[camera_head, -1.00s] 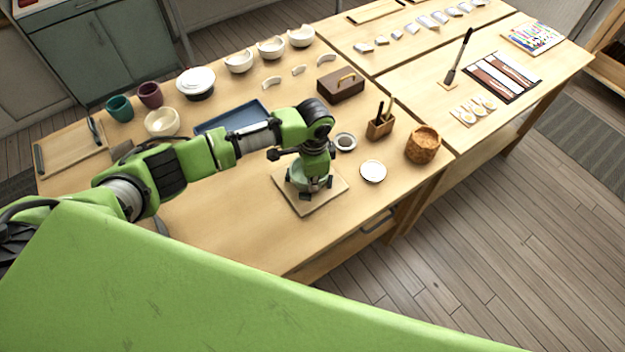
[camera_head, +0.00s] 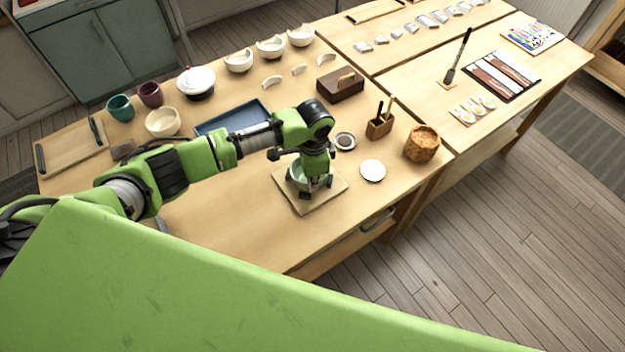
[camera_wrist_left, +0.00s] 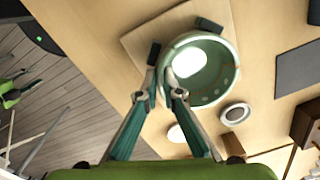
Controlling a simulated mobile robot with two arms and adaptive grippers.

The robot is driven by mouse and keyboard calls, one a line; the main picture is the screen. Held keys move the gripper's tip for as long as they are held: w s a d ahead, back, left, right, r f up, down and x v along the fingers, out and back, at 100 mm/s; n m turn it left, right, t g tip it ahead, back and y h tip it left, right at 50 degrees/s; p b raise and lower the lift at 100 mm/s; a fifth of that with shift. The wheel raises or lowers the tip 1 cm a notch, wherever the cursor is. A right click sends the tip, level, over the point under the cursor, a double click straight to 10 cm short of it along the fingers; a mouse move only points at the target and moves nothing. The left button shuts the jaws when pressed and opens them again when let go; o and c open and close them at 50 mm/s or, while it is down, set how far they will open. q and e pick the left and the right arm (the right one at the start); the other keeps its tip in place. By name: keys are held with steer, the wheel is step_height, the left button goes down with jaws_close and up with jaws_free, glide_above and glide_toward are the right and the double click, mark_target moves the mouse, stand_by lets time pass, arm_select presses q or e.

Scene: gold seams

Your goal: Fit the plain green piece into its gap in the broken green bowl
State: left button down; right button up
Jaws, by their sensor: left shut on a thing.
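The broken green bowl (camera_head: 295,176) stands on a square wooden board (camera_head: 336,191) near the table's front edge. My left gripper (camera_head: 317,188) points down over the bowl's near side. In the left wrist view its fingertips (camera_wrist_left: 164,80) are close together at the bowl's rim, shut on the green piece. The piece is mostly hidden between the fingers, so I cannot tell how it sits in the gap. My right gripper is out of view.
A white disc (camera_head: 373,171), a small round dish (camera_head: 345,141), a wooden tool holder (camera_head: 380,127) and a cork-coloured pot (camera_head: 422,144) stand right of the board. A blue tray (camera_head: 250,109) and a wooden box (camera_head: 341,85) lie behind. The table front left of the board is clear.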

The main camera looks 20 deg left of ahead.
arm_select(q)
steer(key=shift+p, duration=0.35)
steer(key=shift+f, duration=0.25)
stand_by(1.4)
steer(key=c, duration=1.6)
jaws_free()
steer(key=shift+c, duration=0.2)
steer(key=shift+r, duration=0.15)
